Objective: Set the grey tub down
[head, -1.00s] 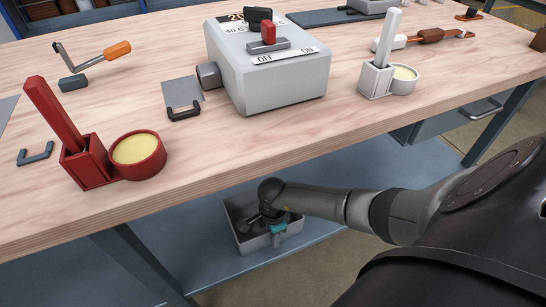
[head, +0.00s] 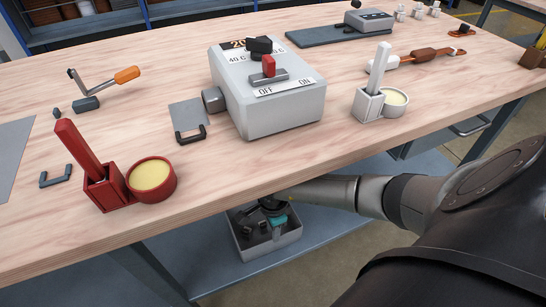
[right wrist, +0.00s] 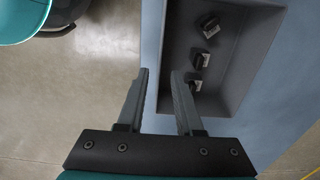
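The grey tub (head: 270,249) appears to stand upright on the blue-grey lower shelf under the bench, holding small dark parts. My right gripper (right wrist: 159,75) is open in the right wrist view, with a clear gap between its fingers. The near side wall of the tub (right wrist: 230,70) lines up with that gap; whether the fingers touch it I cannot tell. In the head view the right gripper (head: 276,224) is at the tub, partly hidden by the bench edge. Three dark parts with pale faces show inside the tub in the wrist view. My left gripper is not in view.
The wooden bench top (head: 330,160) overhangs the shelf (head: 205,263) and my right arm. On it stand a grey switch box (head: 285,110), a red pot holder (head: 150,182) and a white one (head: 380,103). Bare shelf shows left of the tub.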

